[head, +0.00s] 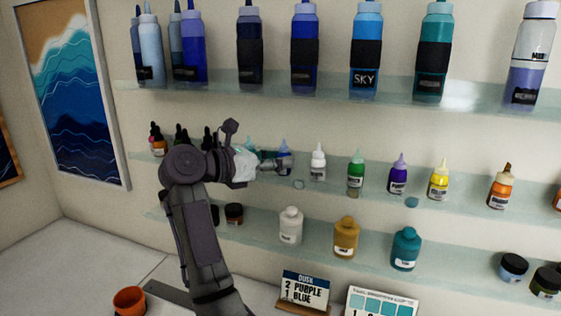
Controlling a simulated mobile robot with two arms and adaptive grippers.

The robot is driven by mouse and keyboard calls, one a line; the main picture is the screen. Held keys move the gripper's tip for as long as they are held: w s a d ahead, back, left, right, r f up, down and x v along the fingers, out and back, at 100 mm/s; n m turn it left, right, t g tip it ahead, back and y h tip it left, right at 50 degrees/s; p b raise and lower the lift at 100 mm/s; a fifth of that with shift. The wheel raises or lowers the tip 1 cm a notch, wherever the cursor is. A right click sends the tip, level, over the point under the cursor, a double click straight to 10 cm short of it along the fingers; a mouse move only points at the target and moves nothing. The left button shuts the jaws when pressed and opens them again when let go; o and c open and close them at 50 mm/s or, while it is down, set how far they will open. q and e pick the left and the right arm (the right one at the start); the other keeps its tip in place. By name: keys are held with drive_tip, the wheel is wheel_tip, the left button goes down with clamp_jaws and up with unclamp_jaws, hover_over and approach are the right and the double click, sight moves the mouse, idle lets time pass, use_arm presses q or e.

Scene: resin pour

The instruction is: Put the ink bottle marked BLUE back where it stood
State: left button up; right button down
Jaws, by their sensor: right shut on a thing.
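My right gripper (276,164) reaches to the middle glass shelf and is shut on a small blue bottle (285,157) with a pointed blue tip. The fingers hide most of this bottle, and its label cannot be read. I cannot tell whether its base touches the shelf. A small round pale disc (299,184) lies on the shelf edge just right of and below the gripper. A white dropper bottle (318,164) stands close to the right of the held bottle. My left gripper is not in view.
Green (356,175), purple (398,177) and yellow (438,182) bottles stand farther right on the middle shelf (470,202). Another disc (411,202) lies there. Large bottles fill the upper shelf. A card reading DUSK, 2 PURPLE, 1 BLUE (304,288) stands below.

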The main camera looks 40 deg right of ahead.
drive_tip(key=c, duration=1.2)
unclamp_jaws()
drive_tip(key=shift+a+f, duration=0.1)
drive_tip(key=shift+f, duration=0.05)
drive_tip(key=shift+c, duration=0.2)
drive_tip(key=o, duration=0.4)
drive_tip(key=shift+o, duration=0.2)
drive_tip(key=shift+r, duration=0.25)
drive_tip(key=b+v, duration=0.5)
drive_tip(key=v, duration=0.7)
